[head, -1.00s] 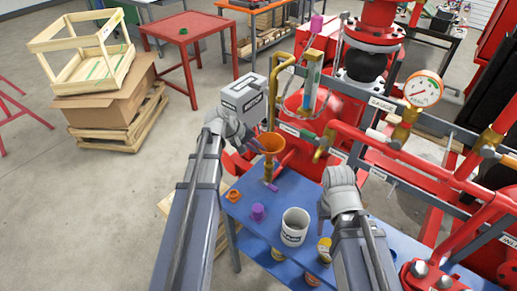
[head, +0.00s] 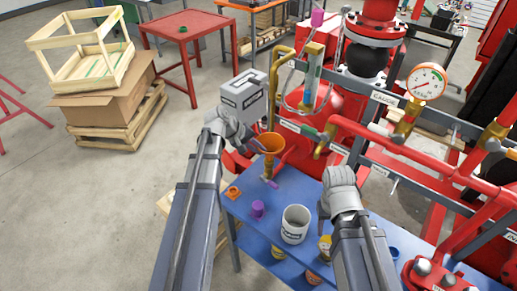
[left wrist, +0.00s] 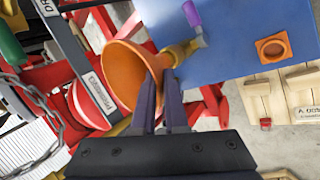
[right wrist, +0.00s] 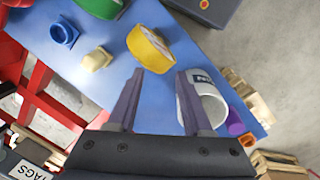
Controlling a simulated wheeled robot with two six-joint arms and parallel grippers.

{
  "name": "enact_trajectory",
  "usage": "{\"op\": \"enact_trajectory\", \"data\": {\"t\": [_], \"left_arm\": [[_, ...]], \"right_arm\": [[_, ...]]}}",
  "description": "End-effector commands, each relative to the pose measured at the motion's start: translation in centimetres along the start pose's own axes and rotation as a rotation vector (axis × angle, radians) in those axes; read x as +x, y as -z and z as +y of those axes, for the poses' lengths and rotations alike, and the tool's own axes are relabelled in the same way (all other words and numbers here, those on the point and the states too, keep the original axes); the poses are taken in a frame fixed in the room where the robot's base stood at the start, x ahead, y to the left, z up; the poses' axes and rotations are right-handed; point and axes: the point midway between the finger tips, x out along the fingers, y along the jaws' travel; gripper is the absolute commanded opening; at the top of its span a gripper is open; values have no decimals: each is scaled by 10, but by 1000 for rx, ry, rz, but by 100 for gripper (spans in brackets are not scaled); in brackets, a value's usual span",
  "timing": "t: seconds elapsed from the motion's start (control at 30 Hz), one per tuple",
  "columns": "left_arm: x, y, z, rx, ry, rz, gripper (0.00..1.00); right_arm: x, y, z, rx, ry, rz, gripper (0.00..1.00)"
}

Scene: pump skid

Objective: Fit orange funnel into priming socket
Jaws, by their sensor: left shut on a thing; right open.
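The orange funnel (head: 270,142) is upright near the front of the skid, with its wide mouth up. My left gripper (head: 254,146) is shut on its side; the fingers also show against the funnel in the left wrist view (left wrist: 163,95). A brass fitting (left wrist: 183,53) with a grey end and a purple piece lies in line with the funnel's narrow end; it also shows below it in the head view (head: 268,170). I cannot tell whether the stem is inside a socket. My right gripper (right wrist: 155,90) is open and empty above the blue table.
The blue table (head: 240,208) holds a white-grey mug (head: 295,225), a purple cap (head: 257,210), an orange square part (head: 233,193) and a yellow roll (right wrist: 149,47). Red pipes, a bent brass pipe (head: 273,85) and a gauge (head: 426,82) crowd the right.

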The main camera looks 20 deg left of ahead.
Motion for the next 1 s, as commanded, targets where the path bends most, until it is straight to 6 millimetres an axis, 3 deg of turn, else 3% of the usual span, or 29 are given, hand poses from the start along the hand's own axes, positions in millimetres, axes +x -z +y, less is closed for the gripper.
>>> {"op": "enact_trajectory", "data": {"t": [0.77, 0.8, 1.0], "left_arm": [[10, 0, -7, 0, 0, 0, 0], [10, 0, -7, 0, 0, 0, 13], [10, 0, -7, 0, 0, 0, 36]], "right_arm": [[12, 1, -1, 0, 0, 0, 50], [12, 1, -1, 0, 0, 0, 50], [12, 1, -1, 0, 0, 0, 50]]}}
